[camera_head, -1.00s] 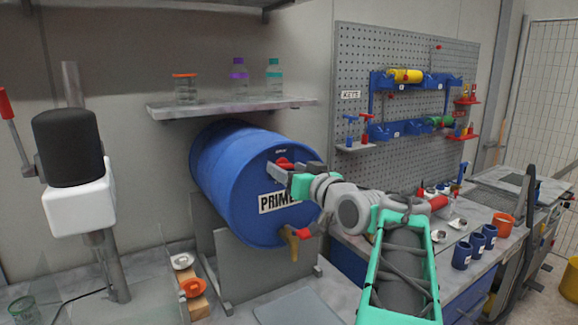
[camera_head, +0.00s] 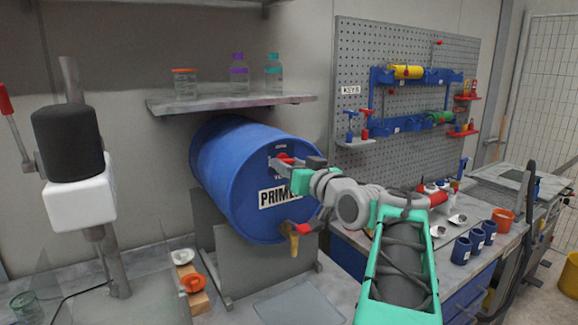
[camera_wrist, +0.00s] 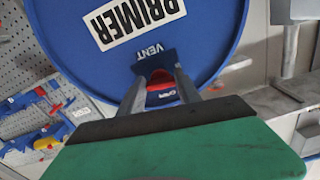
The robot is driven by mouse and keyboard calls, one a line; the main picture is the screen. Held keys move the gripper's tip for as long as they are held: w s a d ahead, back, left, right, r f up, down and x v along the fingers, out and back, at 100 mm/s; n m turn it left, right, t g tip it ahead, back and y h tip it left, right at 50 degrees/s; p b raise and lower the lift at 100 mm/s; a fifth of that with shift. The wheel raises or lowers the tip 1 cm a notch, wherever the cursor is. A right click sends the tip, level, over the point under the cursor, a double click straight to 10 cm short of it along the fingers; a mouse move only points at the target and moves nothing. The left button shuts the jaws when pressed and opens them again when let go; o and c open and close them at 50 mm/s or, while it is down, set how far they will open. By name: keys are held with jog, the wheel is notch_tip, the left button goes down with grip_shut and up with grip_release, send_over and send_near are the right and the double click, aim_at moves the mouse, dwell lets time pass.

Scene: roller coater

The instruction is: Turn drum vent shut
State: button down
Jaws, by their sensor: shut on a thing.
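The blue drum (camera_head: 232,172) with a PRIMER label lies on its side in a grey cradle. Its red vent knob (camera_head: 285,158) is on the upper part of the drum's end face. My gripper (camera_head: 279,163) reaches in from the right and is shut on the red vent. In the wrist view the fingers (camera_wrist: 159,88) straddle the red vent (camera_wrist: 161,90), just beside the VENT lettering, with the view upside down. The fingers and palm hide part of the vent. A tap with a red handle (camera_head: 303,230) sits low on the drum face.
A shelf (camera_head: 230,105) with bottles hangs above the drum. A pegboard (camera_head: 400,90) with blue holders is behind on the right. Blue cups (camera_head: 462,250) stand on the right bench. A black-and-white device (camera_head: 75,170) stands at left. An orange lid (camera_head: 193,283) lies on the bench.

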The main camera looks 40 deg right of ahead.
jog(key=n+b, duration=0.2)
jog(key=b, duration=0.3)
jog(key=c, duration=0.8)
grip_release()
jog(key=shift+c, duration=0.2)
jog(key=s+b, duration=0.1)
jog(key=s, duration=0.6)
jog(key=shift+s+a+b, duration=0.2)
jog(key=shift+s+b, duration=0.15)
jog(key=shift+s, duration=0.05)
